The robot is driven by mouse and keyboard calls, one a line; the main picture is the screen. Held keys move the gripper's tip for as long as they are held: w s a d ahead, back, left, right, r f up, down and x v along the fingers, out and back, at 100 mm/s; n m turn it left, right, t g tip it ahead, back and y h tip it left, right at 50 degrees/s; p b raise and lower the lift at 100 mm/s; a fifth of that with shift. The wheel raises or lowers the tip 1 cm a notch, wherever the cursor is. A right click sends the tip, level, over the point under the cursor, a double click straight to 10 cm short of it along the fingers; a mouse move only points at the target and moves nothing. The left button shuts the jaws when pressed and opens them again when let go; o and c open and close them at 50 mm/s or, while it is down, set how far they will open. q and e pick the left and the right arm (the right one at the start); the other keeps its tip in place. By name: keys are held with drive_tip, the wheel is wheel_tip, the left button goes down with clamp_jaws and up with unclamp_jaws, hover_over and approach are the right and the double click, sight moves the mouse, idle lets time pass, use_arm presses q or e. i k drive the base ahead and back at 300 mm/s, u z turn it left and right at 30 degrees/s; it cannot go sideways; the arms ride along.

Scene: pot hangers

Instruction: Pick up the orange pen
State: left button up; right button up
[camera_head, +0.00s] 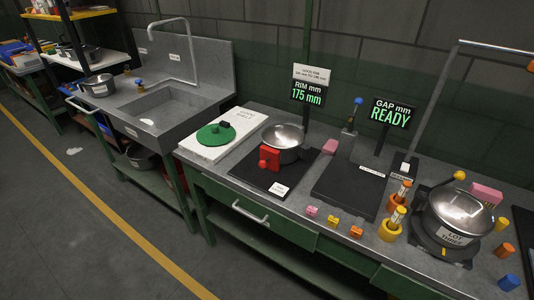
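Neither of my grippers shows in the head view. An orange holder (398,203) with a pale, orange-marked upright piece in it stands on the right part of the bench. A yellow holder (389,231) with a similar upright piece stands just in front of it. A short orange cylinder (505,250) stands near the right edge, between a yellow one (502,224) and a blue one (509,283). I cannot tell which of these orange things is the orange pen, as they are small in the picture.
Small pink, yellow and orange blocks (333,221) line the bench's front edge. A pan (283,140) with a red clamp, a green disc (215,134) and a sink (170,105) are further left.

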sight(406, 187)
drive_tip(key=z, duration=1.2)
